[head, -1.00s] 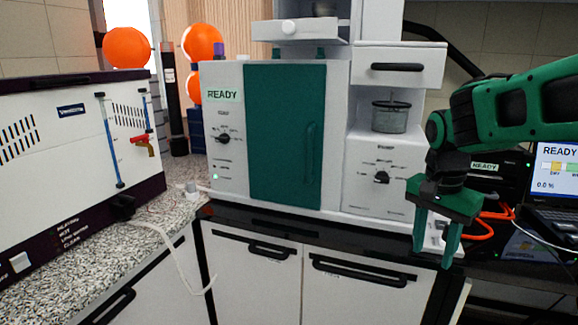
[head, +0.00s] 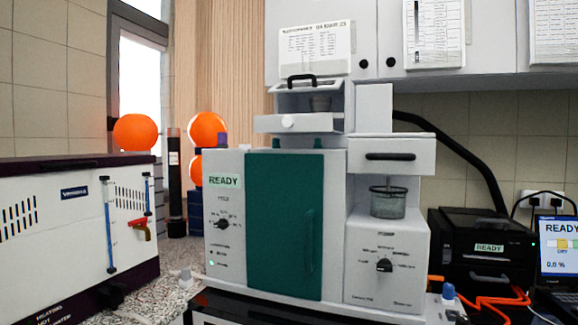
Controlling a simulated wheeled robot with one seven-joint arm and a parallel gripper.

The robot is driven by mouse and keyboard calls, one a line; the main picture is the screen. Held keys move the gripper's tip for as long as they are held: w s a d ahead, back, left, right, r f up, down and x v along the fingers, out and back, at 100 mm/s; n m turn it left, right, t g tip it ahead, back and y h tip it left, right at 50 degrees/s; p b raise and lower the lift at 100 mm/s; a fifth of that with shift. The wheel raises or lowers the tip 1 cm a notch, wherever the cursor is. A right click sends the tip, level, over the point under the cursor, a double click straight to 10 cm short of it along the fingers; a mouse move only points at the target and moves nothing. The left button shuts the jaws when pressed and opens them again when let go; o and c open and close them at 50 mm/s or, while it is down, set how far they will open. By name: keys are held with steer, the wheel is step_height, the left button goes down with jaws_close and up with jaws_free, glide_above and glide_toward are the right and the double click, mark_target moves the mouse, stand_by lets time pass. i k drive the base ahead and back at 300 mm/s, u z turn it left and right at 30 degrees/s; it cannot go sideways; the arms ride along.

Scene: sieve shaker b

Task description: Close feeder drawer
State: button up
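The white and teal machine (head: 280,225) stands on the counter in the head view. At its top left, a white drawer front with a round white knob (head: 288,123) juts forward. Above and behind it is a compartment with a black arched handle (head: 300,79) and a grey cup-like thing (head: 320,103) inside. At right, a white drawer front with a black bar handle (head: 390,156) juts out above a mesh-like cup (head: 388,203). No label shows which of these is the feeder drawer. My gripper is not in view.
A white box-shaped apparatus (head: 75,235) stands at left, with orange balls (head: 134,132) behind it. A black device (head: 480,245) with orange cable and a laptop screen (head: 558,245) are at right. Wall cabinets (head: 380,30) and a black hose (head: 465,150) are above and behind.

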mark_target(319, 124)
steer(key=u, duration=0.4)
steer(key=k, duration=1)
steer(key=u, duration=1.35)
steer(key=i, duration=1.1)
steer(key=z, duration=0.85)
steer(key=i, duration=0.6)
steer(key=z, duration=0.45)
